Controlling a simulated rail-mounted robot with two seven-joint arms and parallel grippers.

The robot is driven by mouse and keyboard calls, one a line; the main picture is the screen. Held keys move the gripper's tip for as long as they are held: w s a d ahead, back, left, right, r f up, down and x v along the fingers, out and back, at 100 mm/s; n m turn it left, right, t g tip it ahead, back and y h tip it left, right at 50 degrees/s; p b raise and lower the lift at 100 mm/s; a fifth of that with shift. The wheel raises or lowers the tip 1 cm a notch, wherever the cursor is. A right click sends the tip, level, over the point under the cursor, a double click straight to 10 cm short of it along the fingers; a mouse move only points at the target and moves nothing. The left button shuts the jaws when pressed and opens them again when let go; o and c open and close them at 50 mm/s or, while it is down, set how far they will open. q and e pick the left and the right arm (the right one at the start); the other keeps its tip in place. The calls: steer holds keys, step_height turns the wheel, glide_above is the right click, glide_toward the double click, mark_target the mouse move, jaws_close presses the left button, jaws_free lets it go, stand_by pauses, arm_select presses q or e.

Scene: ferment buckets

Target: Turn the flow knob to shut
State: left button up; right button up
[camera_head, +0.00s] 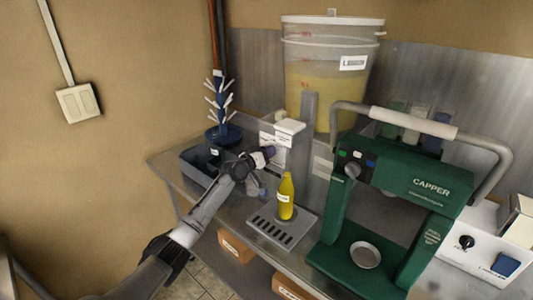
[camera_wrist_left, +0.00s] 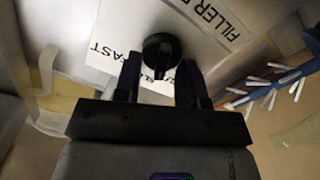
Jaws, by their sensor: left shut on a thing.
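The flow knob (camera_wrist_left: 161,52) is black and round, set on a white label plate (camera_wrist_left: 205,40) with the words "FILLER" and "FAST" in the left wrist view. My left gripper (camera_wrist_left: 160,75) has its two dark fingers on either side of the knob and is shut on it. In the head view my left gripper (camera_head: 266,154) is at the side of the white filler unit (camera_head: 290,132), and hides the knob there. A yellow bottle (camera_head: 286,198) stands upright under the filler on the drip tray (camera_head: 266,232). My right gripper is not in view.
A large bucket of yellowish liquid (camera_head: 325,85) stands behind the filler. A green capper (camera_head: 420,180) stands to the right. A blue bottle tree (camera_head: 219,105) and a grey bin (camera_head: 193,163) are to the left. Cardboard boxes (camera_head: 235,247) sit below the bench.

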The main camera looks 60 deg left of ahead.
arm_select(q)
steer(key=n, duration=0.4)
steer(key=shift+a+f, duration=0.1)
steer(key=shift+a, duration=0.05)
steer(key=shift+n, duration=0.3)
stand_by(0.3)
steer(key=o, duration=0.8)
steer(key=shift+o, duration=0.2)
steer(key=shift+s, duration=0.1)
steer(key=v, duration=1.3)
steer(key=shift+s, duration=0.35)
